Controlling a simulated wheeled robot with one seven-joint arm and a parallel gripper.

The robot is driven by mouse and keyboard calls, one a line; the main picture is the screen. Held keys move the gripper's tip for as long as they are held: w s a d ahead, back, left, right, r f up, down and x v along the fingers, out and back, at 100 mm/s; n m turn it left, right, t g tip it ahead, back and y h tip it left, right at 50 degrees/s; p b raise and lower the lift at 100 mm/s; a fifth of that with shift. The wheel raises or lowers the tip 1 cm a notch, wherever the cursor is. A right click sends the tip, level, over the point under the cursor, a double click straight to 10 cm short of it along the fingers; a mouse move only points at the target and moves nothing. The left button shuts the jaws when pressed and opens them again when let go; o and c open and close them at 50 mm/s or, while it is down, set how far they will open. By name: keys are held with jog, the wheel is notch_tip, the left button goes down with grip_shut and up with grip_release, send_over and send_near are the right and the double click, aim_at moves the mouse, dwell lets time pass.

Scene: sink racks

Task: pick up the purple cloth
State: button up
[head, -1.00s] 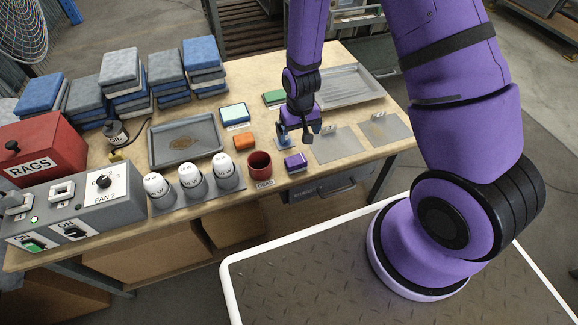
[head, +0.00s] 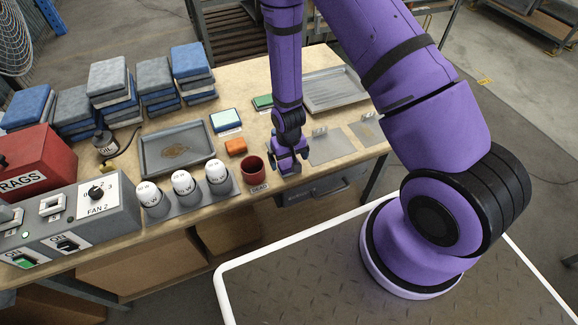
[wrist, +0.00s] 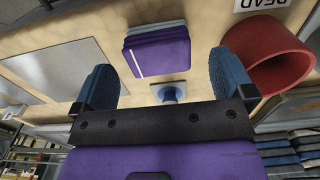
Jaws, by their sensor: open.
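The purple cloth (wrist: 158,52) is a small folded pad with a white stripe at its left end. In the wrist view it lies on the worktable, ahead of my fingers and in line with the gap between them. My gripper (wrist: 165,82) is open, with one blue fingertip on each side and no cloth between them. In the head view my gripper (head: 289,168) is low over the front of the table, just right of the dark red cup, and it hides the cloth there.
The red cup (head: 253,168) stands close beside my gripper, with a DEAD label in front; it also shows in the wrist view (wrist: 265,62). Flat metal plates (head: 330,146) lie to the right.

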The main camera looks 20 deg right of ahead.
aim_at(289, 163)
jog(key=shift+w+d+f, duration=0.1)
jog(key=shift+w+f, duration=0.05)
jog(key=shift+f, duration=1.75)
jog(key=c, duration=1)
jog(key=shift+r, duration=0.1)
notch_tip(289, 163, up, 10)
jog(key=shift+f, duration=0.1)
jog(key=shift+o, duration=1.2)
jog(key=shift+c, duration=0.4)
